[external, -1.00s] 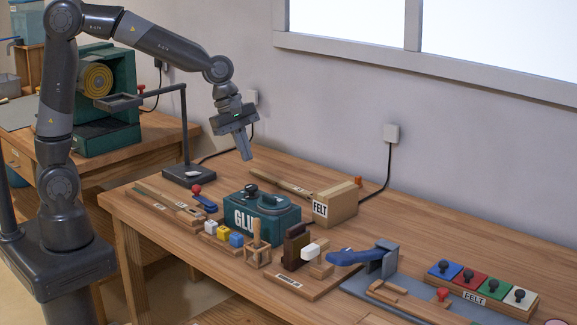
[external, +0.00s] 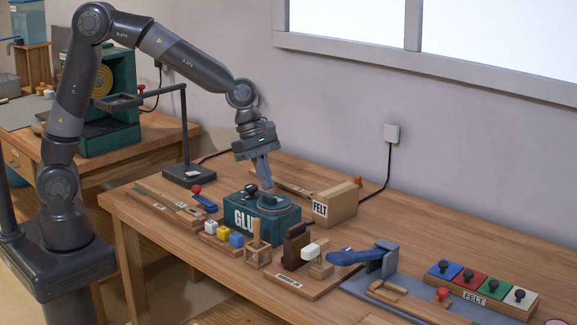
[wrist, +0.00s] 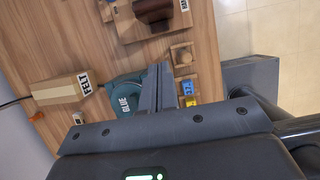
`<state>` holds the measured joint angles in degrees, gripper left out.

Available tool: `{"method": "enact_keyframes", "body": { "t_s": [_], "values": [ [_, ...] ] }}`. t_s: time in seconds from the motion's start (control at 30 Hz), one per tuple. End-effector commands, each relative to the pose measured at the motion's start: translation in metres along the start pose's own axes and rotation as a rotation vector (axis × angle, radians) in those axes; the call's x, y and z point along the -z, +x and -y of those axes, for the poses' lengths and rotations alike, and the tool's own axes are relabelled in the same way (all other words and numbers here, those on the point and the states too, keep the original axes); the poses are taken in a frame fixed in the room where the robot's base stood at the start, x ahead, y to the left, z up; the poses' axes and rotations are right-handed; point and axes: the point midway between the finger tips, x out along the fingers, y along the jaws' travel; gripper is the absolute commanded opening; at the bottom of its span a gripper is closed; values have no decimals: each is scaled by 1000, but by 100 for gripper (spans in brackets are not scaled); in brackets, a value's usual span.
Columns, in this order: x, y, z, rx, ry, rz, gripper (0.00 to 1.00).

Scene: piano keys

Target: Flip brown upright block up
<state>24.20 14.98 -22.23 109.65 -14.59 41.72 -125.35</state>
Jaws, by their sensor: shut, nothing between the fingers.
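The dark brown upright block (external: 294,250) stands on a wooden base (external: 290,284) near the middle of the table, beside a white-ended piece (external: 310,249). In the wrist view the brown block (wrist: 153,11) is at the top edge, partly cut off. My gripper (external: 267,186) is shut and empty. It points down above the back of the green glue box (external: 283,226), behind and up from the brown block. In the wrist view its fingertips (wrist: 160,68) overlap the glue box edge.
A felt box (external: 336,204) stands right of the glue box. A small wooden frame (external: 257,246) is just left of the brown block, with colored cubes (external: 222,234) further left. A blue-handled tool (external: 363,257) is to the right.

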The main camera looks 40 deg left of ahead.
Motion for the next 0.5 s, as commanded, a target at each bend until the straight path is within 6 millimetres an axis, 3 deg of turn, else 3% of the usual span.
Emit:
{"method": "enact_keyframes", "body": {
  "t_s": [0.4,0.5],
  "values": [
    [0,85,1,3,2,-2,0],
    [-19,88,1,1,5,1,0]
  ]
}}
